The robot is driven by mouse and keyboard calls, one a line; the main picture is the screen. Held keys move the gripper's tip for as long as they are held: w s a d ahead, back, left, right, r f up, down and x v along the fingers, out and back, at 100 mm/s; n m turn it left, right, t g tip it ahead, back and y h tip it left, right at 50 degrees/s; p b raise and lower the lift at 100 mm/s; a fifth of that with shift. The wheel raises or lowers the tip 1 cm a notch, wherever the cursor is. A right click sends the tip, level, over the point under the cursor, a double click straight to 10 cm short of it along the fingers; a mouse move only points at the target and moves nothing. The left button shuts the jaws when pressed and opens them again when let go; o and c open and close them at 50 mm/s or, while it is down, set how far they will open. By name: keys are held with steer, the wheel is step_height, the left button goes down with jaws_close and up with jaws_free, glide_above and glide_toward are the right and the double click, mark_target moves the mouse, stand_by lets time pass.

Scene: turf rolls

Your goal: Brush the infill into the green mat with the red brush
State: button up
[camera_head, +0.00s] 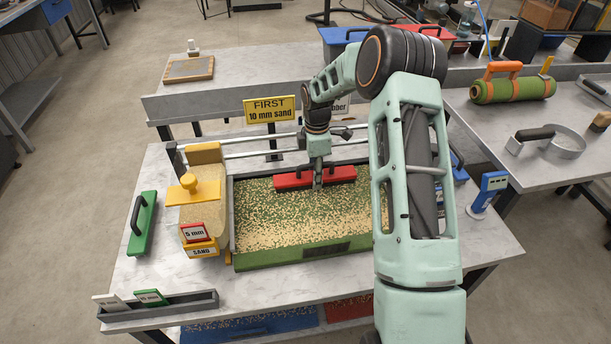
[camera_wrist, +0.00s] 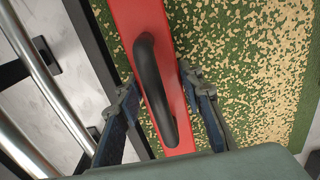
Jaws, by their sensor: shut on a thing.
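The green mat (camera_head: 290,240) lies in a tray on the table, with tan infill scattered in patches over its surface. It also shows in the wrist view (camera_wrist: 235,50), where bare green and tan patches mix. The red brush (camera_head: 338,174) rests along the far edge of the mat. In the wrist view the red brush (camera_wrist: 128,18) has a black loop handle (camera_wrist: 152,90). My gripper (camera_head: 317,182) is above the brush, with a finger on either side of the handle in the wrist view (camera_wrist: 158,85), shut on it. The brush's underside is hidden.
A yellow sand spreader (camera_head: 202,215) with a 5 mm label stands at the mat's left. A green brush (camera_head: 142,222) lies further left. A card rack (camera_head: 180,308) sits at the front left. A yellow sign (camera_head: 270,109) and metal rails stand behind. A blue gauge (camera_head: 489,190) stands at right.

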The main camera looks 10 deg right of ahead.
mark_target(334, 172)
steer(key=shift+d, duration=2.85)
steer(key=shift+a, duration=0.15)
steer(key=shift+a, duration=1.55)
steer(key=shift+d, duration=0.15)
steer(key=shift+d, duration=1.55)
steer(key=shift+r, duration=0.15)
